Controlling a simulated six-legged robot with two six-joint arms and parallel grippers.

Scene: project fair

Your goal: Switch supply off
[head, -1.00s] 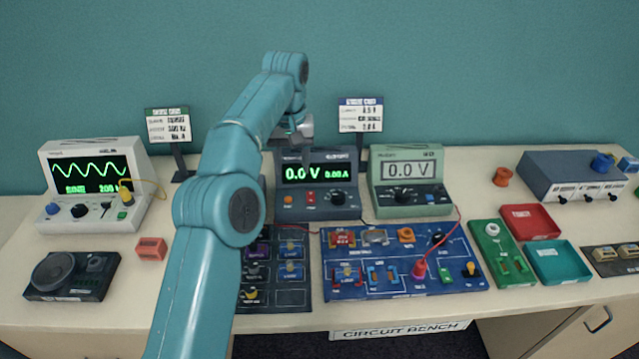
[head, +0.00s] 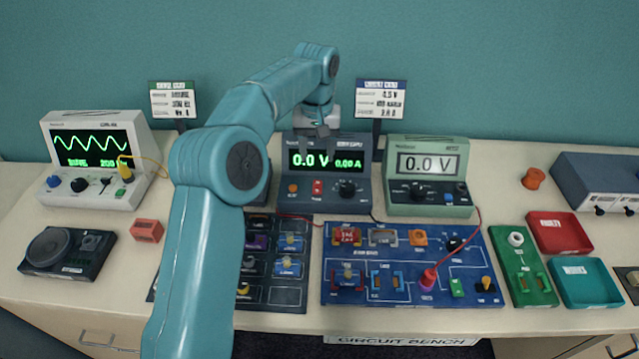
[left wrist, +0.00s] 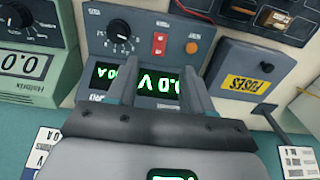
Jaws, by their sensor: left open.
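The power supply (head: 330,198) is a dark grey-blue box at the back middle of the bench. Its green display reads 0.0 V and 0.00 A. A red rocker switch (head: 317,187) sits on its front between an orange button (head: 293,188) and a black knob (head: 347,188). My left gripper (head: 320,130) is above the supply near its top edge, open and empty. In the left wrist view the supply appears upside down, with the red switch (left wrist: 159,43) beyond my two open fingers (left wrist: 162,85), apart from them. My right gripper is not in view.
A green multimeter (head: 428,175) reading 0.0 V stands right of the supply. A sign (head: 381,98) stands behind. A blue circuit board (head: 400,300) with a red lead lies in front. A grey box labelled FUSES (left wrist: 245,80) is beside the supply, mostly hidden by my arm in the head view.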

